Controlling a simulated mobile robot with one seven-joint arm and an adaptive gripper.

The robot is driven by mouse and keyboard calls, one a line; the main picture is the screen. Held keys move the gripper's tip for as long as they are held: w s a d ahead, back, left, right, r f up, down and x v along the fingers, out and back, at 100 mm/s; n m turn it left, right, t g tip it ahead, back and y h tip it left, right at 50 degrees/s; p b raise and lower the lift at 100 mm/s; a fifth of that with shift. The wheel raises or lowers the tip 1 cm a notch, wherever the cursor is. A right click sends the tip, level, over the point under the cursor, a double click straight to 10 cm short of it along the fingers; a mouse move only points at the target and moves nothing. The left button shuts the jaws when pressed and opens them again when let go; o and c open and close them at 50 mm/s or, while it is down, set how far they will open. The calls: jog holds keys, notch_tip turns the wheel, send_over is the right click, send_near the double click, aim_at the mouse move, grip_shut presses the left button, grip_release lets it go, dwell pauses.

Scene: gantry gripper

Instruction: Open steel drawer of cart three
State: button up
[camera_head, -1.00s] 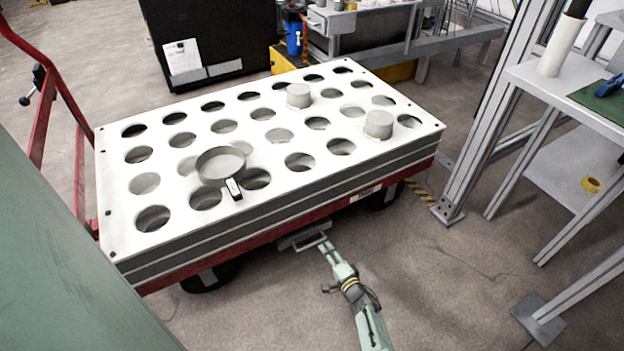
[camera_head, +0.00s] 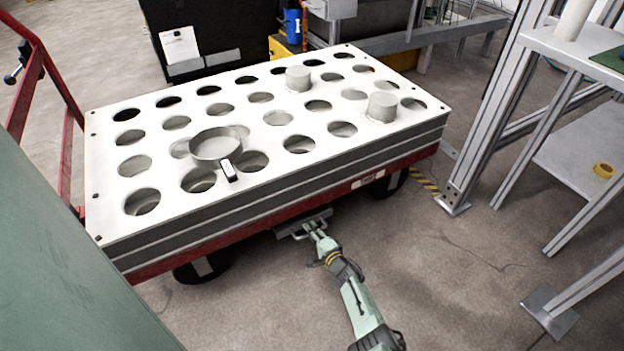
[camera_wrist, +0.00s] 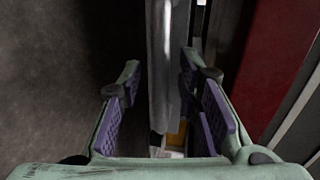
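The cart (camera_head: 240,229) has a red frame and a white top with round holes. A grey steel drawer (camera_head: 287,232) with a bar handle sits low under its front edge. My gripper (camera_head: 312,230) is at the handle, below the cart's front side. In the wrist view, a grey upright bar (camera_wrist: 164,65), apparently the handle, stands between the two purple-padded fingers of my gripper (camera_wrist: 162,95). The fingers are spread, with gaps on both sides of the bar. The head view does not show how far the drawer is out.
A round pan (camera_head: 216,146) and two grey cylinders (camera_head: 382,107) stand on the cart top. A metal frame post (camera_head: 490,120) and a shelf table (camera_head: 585,140) stand at the right. A green surface (camera_head: 70,260) fills the lower left. Floor in front of the cart is clear.

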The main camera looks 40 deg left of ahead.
jog(key=shift+c, duration=0.5)
grip_shut()
dwell(0.4)
